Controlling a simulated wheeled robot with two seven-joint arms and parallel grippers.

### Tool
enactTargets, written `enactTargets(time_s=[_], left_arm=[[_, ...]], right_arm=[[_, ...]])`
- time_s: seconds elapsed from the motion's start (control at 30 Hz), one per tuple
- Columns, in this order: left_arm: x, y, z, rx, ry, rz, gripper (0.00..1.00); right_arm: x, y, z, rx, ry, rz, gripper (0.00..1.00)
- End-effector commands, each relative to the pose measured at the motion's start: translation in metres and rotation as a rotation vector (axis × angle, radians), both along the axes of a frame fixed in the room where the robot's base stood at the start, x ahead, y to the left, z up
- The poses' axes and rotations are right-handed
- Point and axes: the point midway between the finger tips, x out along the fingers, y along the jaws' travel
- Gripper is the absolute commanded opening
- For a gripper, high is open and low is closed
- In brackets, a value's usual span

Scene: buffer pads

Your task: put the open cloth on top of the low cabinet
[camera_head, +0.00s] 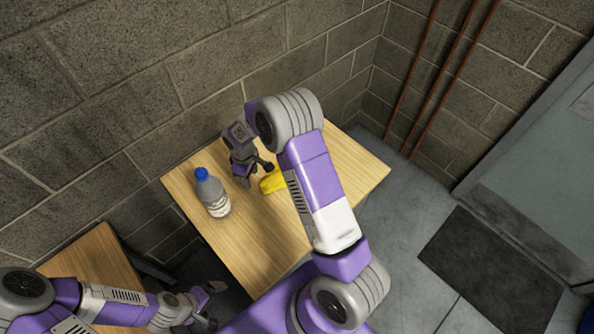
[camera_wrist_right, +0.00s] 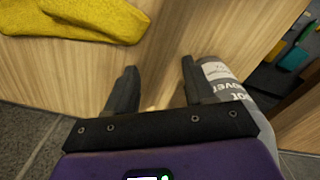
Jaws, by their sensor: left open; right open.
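The yellow cloth (camera_head: 272,182) lies on the larger wooden top (camera_head: 330,160), partly hidden by my right arm. In the right wrist view the cloth (camera_wrist_right: 95,18) looks thick and folded or bunched, at the upper left. My right gripper (camera_head: 257,174) is open just left of the cloth, pointing down. Only bare wood shows between its fingers (camera_wrist_right: 160,68). My left gripper (camera_head: 213,305) is open and empty at the lower left, away from the cloth. A smaller wooden top (camera_head: 90,262) stands at the lower left. I cannot tell which top is the low cabinet.
A bottle with a blue cap (camera_head: 212,192) stands on the larger top, left of my right gripper. The bottle (camera_wrist_right: 222,75) is close beside one finger in the wrist view. Block walls bound the back. A dark mat (camera_head: 490,270) lies on the floor at right.

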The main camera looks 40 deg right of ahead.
Motion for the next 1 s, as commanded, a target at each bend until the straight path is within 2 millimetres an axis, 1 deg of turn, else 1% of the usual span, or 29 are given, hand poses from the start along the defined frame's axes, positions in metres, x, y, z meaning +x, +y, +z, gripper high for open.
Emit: enactTargets(time_s=[0.07,0.1,0.17,0.2,0.27,0.3,0.37,0.4,0.47,0.8,1.0], left_arm=[[0.0,0.0,0.001,0.0,0.0,0.0,1.0],[0.0,0.0,0.001,0.0,0.0,0.0,1.0],[0.0,0.0,0.0,0.0,0.001,0.0,1.0],[0.0,0.0,0.0,0.0,0.001,0.0,1.0],[0.0,0.0,0.0,0.0,0.001,0.0,1.0],[0.0,0.0,0.0,0.0,0.001,0.0,1.0],[0.0,0.0,0.0,0.0,0.001,0.0,1.0],[0.0,0.0,0.0,0.0,0.001,0.0,1.0],[0.0,0.0,0.0,0.0,0.001,0.0,1.0],[0.0,0.0,0.0,0.0,0.0,0.0,1.0],[0.0,0.0,0.0,0.0,0.0,0.0,1.0]], right_arm=[[0.0,0.001,0.002,0.0,0.002,0.0,0.53],[0.0,0.001,0.001,0.0,0.002,-0.001,0.47],[-0.001,0.0,0.0,0.0,0.002,-0.001,0.38],[-0.001,-0.003,0.0,0.0,0.002,-0.002,0.32],[0.0,-0.008,-0.001,0.0,0.002,-0.003,0.23],[0.0,-0.013,-0.002,0.0,0.002,-0.004,0.16],[-0.001,-0.024,-0.004,-0.001,0.003,-0.005,0.07],[0.0,-0.032,-0.006,0.0,0.002,-0.007,0.01],[0.0,-0.046,-0.008,0.0,0.002,-0.007,0.0],[0.001,-0.13,-0.025,-0.001,0.002,-0.007,0.0],[0.001,-0.175,-0.033,-0.001,0.002,-0.006,0.0]])
